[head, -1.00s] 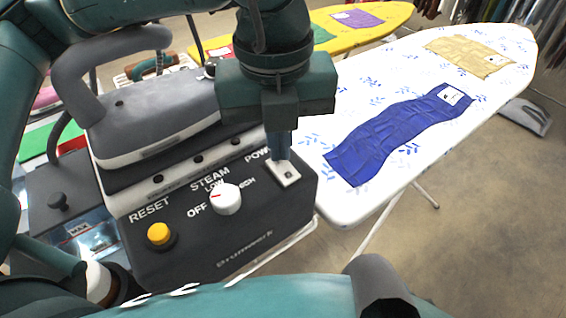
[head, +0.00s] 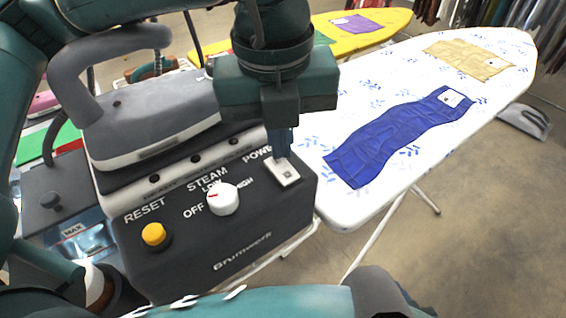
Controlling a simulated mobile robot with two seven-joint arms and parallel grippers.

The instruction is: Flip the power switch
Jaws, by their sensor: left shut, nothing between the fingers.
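The power switch (head: 287,174) is a white rocker plate on the top right of the dark steam station (head: 215,242), under the "POWER" label. My left gripper (head: 281,152) comes down from above with its fingers shut and empty. Its tips are at the far edge of the switch and hide part of it. I cannot tell whether they touch it. The white steam dial (head: 222,200) and the yellow reset button (head: 154,235) sit left of the switch. My right gripper is not in view.
A grey iron (head: 150,118) rests on the station behind the controls. A white ironing board (head: 340,215) with a blue cloth (head: 385,145) and a tan cloth (head: 470,58) stands to the right. A yellow board (head: 385,22) is behind. Open floor lies at the lower right.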

